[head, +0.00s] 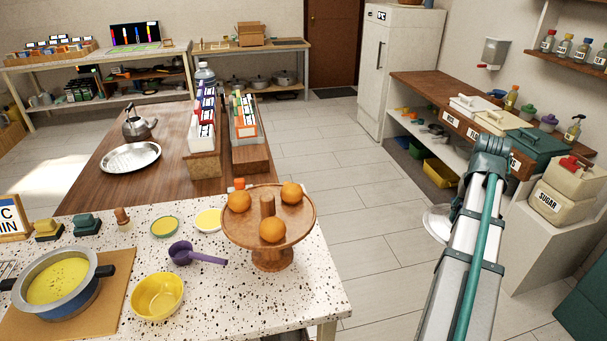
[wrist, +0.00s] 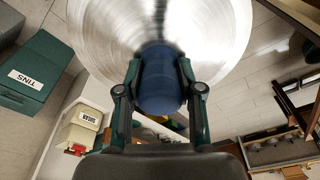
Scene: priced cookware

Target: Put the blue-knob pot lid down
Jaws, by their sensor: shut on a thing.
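The pot lid (wrist: 215,30) is a shiny round metal disc with a blue knob (wrist: 160,82), seen large at the top of the wrist view. My gripper (wrist: 158,70) is shut on the blue knob, one finger on each side. In the head view, part of the lid (head: 436,222) shows left of my arm, over the floor by the right-hand shelf; my gripper is hidden there. A blue pot (head: 62,285) with yellow contents stands uncovered on a board at the lower left.
The speckled counter (head: 215,320) holds a wooden fruit stand (head: 268,255), a yellow bowl (head: 158,297) and a purple scoop (head: 195,254). A silver tray (head: 131,157) lies on the brown table. Labelled bins (head: 530,150) line the right shelf. Open floor (head: 365,200) lies between.

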